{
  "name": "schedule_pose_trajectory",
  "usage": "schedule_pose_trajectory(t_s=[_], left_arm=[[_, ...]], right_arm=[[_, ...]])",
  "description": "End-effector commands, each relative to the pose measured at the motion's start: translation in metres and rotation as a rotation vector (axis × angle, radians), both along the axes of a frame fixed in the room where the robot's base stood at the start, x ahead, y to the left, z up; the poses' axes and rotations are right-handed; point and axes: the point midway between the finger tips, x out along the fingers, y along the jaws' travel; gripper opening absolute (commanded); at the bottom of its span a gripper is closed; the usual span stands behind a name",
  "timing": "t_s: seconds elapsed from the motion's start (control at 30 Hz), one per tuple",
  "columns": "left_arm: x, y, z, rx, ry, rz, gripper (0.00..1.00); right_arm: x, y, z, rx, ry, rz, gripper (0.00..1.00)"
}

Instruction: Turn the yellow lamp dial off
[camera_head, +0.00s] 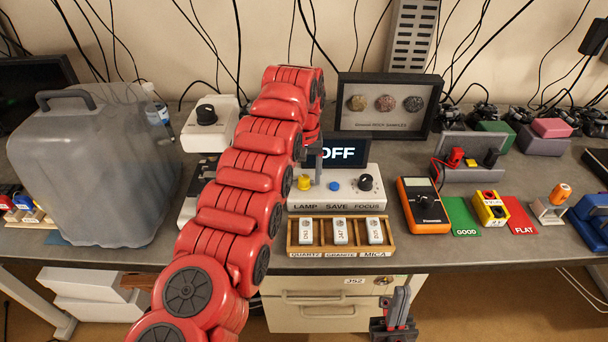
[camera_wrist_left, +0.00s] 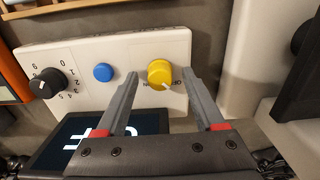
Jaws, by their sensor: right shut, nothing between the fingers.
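The yellow lamp dial (camera_head: 304,182) is on the left of the white control box (camera_head: 350,180), above the LAMP label. It shows whole in the left wrist view (camera_wrist_left: 160,71), its white pointer mark toward the bottom right of the picture, near small lettering hard to read. My left gripper (camera_head: 317,172) is over the box by the dial. In the left wrist view it (camera_wrist_left: 160,82) is open, one finger either side of the dial, with visible gaps. The box's screen (camera_head: 339,152) reads OFF. My right gripper (camera_head: 398,312) is shut and empty, low before the drawers.
A blue button (camera_head: 335,186) and a black focus knob (camera_head: 365,182) sit right of the dial. A wooden tray (camera_head: 388,243) of samples lies in front of the box. An orange multimeter (camera_head: 424,205) stands to the right, a grey canister (camera_head: 95,165) to the left.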

Motion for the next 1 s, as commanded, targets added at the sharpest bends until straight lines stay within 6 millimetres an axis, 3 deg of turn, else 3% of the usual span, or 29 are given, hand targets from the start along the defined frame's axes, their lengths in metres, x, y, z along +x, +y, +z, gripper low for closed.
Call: schedule_pose_trajectory(t_s=[0.27,0.47,1.0], left_arm=[[0.000,0.000,0.004,0.000,0.000,0.000,0.70],[0.000,0.000,0.026,0.000,-0.001,0.000,0.70],[0.000,0.000,0.133,0.000,0.000,0.000,0.70]], right_arm=[[0.000,0.000,0.004,0.000,0.000,0.000,0.00],[0.000,0.000,0.024,0.000,0.000,0.000,0.00],[0.000,0.000,0.129,0.000,0.000,0.000,0.00]])
